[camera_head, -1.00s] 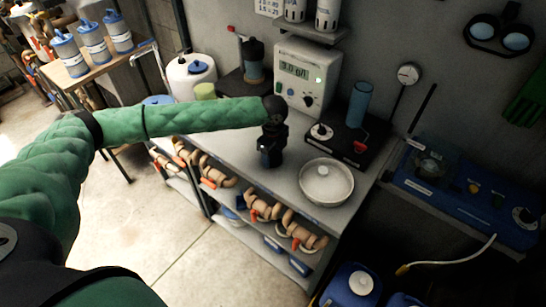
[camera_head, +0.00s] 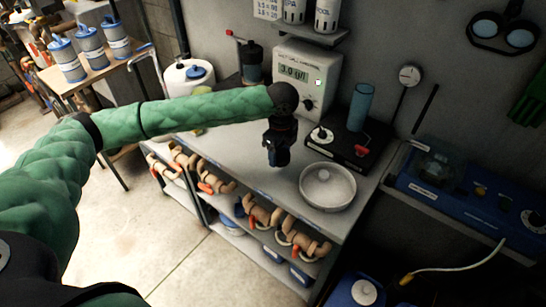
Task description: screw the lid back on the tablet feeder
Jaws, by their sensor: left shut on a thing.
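My left gripper (camera_head: 279,147) hangs over the grey bench, pointing down, shut on a small dark thing. Its fingers and that thing blend together, so I cannot tell whether it is the lid. An upright blue see-through cylinder (camera_head: 361,104) stands on a black base (camera_head: 342,151) with a red handle, right of the gripper. A dark canister (camera_head: 252,64) stands at the back left, behind my left forearm. I cannot tell for sure which of these is the tablet feeder. My right gripper is out of view.
A round pale dish (camera_head: 328,187) sits near the bench's front edge, right of the gripper. A white box with a display (camera_head: 306,78) stands at the back. Pipes with orange handles fill the shelf below. Bare bench (camera_head: 245,158) lies left of the gripper.

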